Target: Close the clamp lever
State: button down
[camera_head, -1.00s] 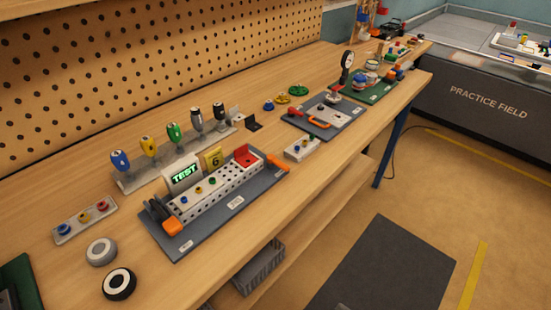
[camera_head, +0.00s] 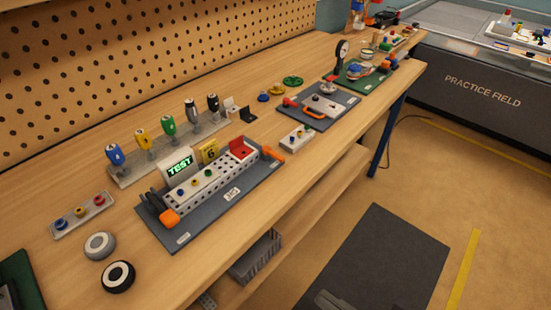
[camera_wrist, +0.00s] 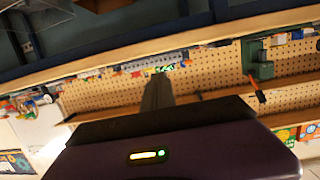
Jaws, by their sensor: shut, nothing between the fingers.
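In the head view, a dark grey board (camera_head: 228,208) on the bench bears a white perforated beam (camera_head: 212,184). A dark lever-like part with an orange end (camera_head: 168,217) is at its left end, and an orange handle (camera_head: 273,153) is at its right end. A second grey board (camera_head: 338,117) farther back bears a fixture with a red handle (camera_head: 290,102) and an orange one (camera_head: 313,115). I cannot tell for certain which part is the clamp lever. My gripper (camera_wrist: 157,92) shows in the wrist view, shut and empty, apart from the bench things.
A rack of several coloured drivers (camera_head: 165,145) stands behind the near board. A button strip (camera_head: 82,215) and two wheels (camera_head: 118,277) lie at the left. A pegboard (camera_head: 130,55) rises behind the bench. A dark mat (camera_head: 375,258) lies on the open floor.

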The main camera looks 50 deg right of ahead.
jog(key=w+d+n+t+h+p, duration=0.1)
jog(key=w+d+n+h, duration=0.1)
jog(key=w+d+n, duration=0.4)
jog(key=w+d+n+t+h+p, duration=0.1)
jog(key=w+d+n+p, duration=0.1)
jog(key=w+d+n, duration=0.3)
jog(key=w+f+n, duration=0.1)
jog(key=w+n, duration=0.3)
jog(key=w, duration=0.3)
jog(key=shift+d+n+h, duration=0.3)
jog(key=shift+d+h, duration=0.1)
jog(key=shift+w+r+p, duration=0.1)
jog(key=shift+w+p, duration=0.05)
jog(key=shift+p, duration=0.15)
